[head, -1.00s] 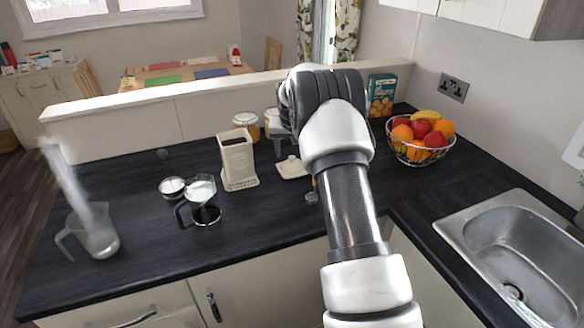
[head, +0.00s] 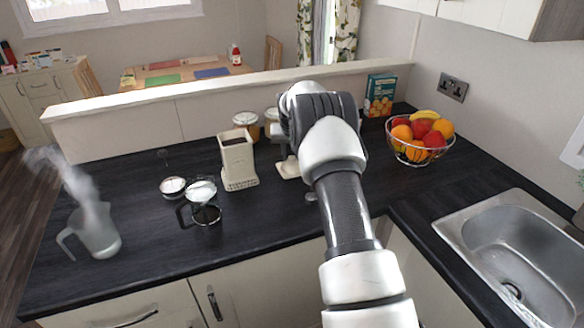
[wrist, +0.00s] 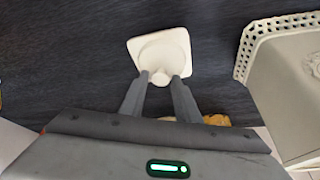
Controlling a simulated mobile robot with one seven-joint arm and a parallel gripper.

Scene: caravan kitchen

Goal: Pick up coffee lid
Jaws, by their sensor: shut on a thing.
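The coffee lid (wrist: 172,42) is a cream square lid with a round knob. In the wrist view my gripper (wrist: 160,80) is shut on its knob. In the head view the lid (head: 287,168) shows beside my wrist, partly hidden by it; I cannot tell whether it touches the counter. The open cream coffee canister (head: 238,162) stands upright just left of the lid, with dark contents. Its perforated edge and side (wrist: 285,85) show at the right of the wrist view.
A French press (head: 203,205) and a small white-filled bowl (head: 172,188) stand left of the canister. A steaming jug (head: 97,236) is far left. Jars (head: 246,122) stand behind. A fruit basket (head: 420,145), a box (head: 380,95) and the sink (head: 510,260) are right.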

